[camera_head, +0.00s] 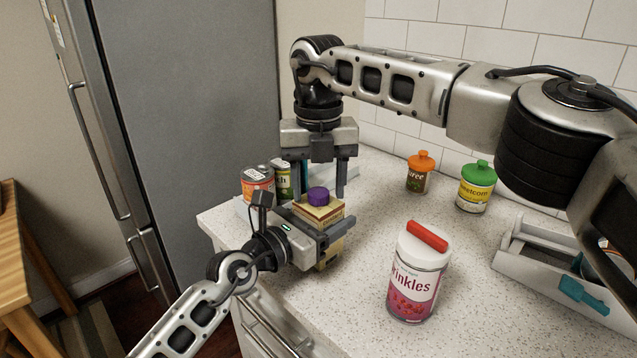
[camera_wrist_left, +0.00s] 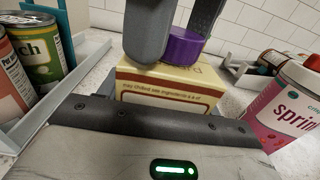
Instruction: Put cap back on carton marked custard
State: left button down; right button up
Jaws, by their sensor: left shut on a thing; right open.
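A small yellow and cream carton (camera_head: 318,212) stands upright near the counter's left edge, and its printed side shows in the left wrist view (camera_wrist_left: 170,88). I cannot read the word custard on it. My left gripper (camera_head: 328,238) is shut on the carton's sides. A purple cap (camera_head: 318,195) is at the carton's top; it also shows in the left wrist view (camera_wrist_left: 184,47). I cannot tell whether it is fully seated. My right gripper (camera_head: 321,190) points down from above, open, with its fingers on either side of the cap and apart from it.
A sprinkles jar (camera_head: 415,280) stands right of the carton. An orange-capped jar (camera_head: 419,178) and a green-capped sweetcorn jar (camera_head: 475,194) stand behind. Cans (camera_head: 258,182) stand at the left back. A grey caddy (camera_head: 540,270) is at the right.

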jog(key=shift+r, duration=2.2)
jog(key=shift+c, duration=0.3)
jog(key=n, duration=0.2)
jog(key=r+n, duration=0.1)
jog(key=n, duration=0.1)
jog(key=r+n, duration=0.1)
jog(key=n, duration=0.3)
jog(key=r+n, duration=0.1)
jog(key=n, duration=0.3)
jog(key=shift+r, duration=0.25)
jog(key=shift+f, duration=4.05)
